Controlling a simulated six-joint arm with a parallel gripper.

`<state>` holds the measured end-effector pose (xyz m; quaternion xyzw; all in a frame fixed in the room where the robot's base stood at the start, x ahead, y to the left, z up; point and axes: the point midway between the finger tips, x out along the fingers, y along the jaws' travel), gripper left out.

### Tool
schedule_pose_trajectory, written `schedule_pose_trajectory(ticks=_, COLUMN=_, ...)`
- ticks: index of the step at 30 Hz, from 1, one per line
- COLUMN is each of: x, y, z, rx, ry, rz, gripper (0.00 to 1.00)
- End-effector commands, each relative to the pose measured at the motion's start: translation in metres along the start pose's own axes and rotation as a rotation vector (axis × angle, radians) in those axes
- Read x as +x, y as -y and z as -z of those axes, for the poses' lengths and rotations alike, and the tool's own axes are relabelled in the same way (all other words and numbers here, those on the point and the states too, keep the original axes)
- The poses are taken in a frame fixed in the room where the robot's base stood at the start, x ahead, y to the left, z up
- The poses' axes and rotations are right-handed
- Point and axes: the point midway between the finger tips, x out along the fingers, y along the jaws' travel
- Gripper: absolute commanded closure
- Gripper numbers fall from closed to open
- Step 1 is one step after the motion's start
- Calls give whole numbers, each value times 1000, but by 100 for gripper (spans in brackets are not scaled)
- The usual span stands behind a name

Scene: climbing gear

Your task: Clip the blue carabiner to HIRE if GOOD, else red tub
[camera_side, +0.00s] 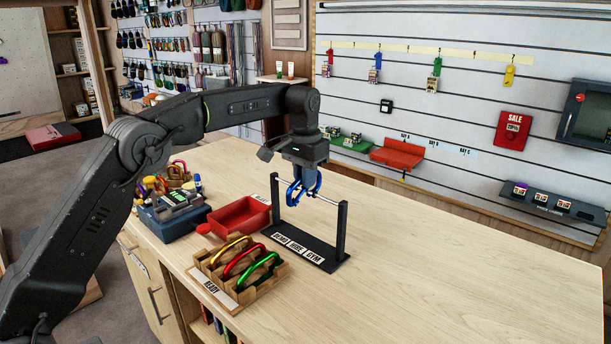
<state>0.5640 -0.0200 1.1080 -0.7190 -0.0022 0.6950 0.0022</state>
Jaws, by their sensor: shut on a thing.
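My gripper (302,176) points down over the metal rail and is shut on the blue carabiner (303,194). The carabiner hangs upright at the rail, left of its middle; I cannot tell whether the rail passes through it. The rail (328,200) runs between two black posts on a black base with white labels that seem to read DEMO, HIRE (297,247) and GYM. The red tub (238,218) stands empty-looking just left of the rail stand. No GOOD mark is readable on the carabiner.
A wooden rack (247,299) labelled READY holds a yellow, a red and a green carabiner in front of the tub. A grey-blue device (172,222) and a tray of coloured gear stand at the left. The counter's right side (450,265) is clear.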

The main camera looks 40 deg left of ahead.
Motion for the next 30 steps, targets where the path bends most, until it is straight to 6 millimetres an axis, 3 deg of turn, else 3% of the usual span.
schedule_pose_trajectory(ticks=30, x=3, y=0, z=-14, rx=0, ry=-1, rz=0, gripper=100)
